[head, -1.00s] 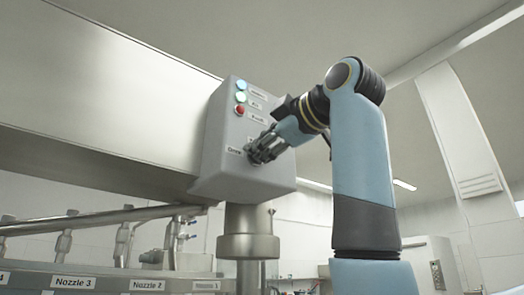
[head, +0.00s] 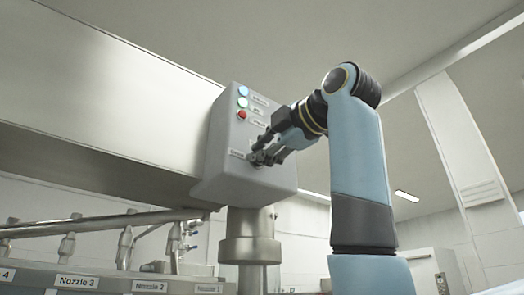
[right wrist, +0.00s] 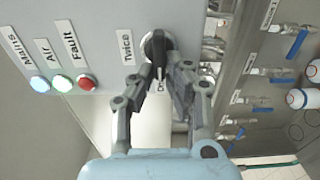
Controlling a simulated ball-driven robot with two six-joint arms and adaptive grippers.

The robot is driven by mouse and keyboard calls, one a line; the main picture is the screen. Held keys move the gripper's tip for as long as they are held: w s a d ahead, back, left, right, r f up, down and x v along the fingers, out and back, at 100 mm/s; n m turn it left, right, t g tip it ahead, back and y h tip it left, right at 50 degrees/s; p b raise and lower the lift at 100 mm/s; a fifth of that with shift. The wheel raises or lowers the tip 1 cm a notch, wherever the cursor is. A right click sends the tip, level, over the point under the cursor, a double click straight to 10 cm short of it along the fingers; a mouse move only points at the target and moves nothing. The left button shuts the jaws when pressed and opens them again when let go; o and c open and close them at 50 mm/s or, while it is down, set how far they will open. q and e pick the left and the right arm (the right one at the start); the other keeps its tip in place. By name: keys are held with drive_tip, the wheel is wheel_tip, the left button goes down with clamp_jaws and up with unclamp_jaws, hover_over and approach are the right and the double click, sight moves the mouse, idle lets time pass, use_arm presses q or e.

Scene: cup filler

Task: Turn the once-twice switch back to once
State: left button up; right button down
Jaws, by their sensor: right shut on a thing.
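The once-twice switch is a black round knob (right wrist: 158,45) on the grey control box (head: 228,180). In the right wrist view its handle points down toward the Once label (right wrist: 161,87), away from the Twice label (right wrist: 127,47) at its left. My right gripper (head: 259,158) is at the front of the box, and in the right wrist view its fingers (right wrist: 160,77) are closed on the switch handle. In the head view the fingers hide most of the switch, with the Once label (head: 238,154) just left of them. My left gripper is not in view.
Mains (right wrist: 40,84), Air (right wrist: 62,83) and Fault (right wrist: 86,83) lights sit on the same panel. A metal post (head: 250,245) stands below the box. Valves with blue handles (right wrist: 294,43) are at the right in the wrist view.

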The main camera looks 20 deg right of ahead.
drive_tip(key=shift+f, duration=0.1)
drive_tip(key=c, duration=1.4)
unclamp_jaws()
drive_tip(key=shift+o, duration=0.2)
drive_tip(key=v, duration=1.2)
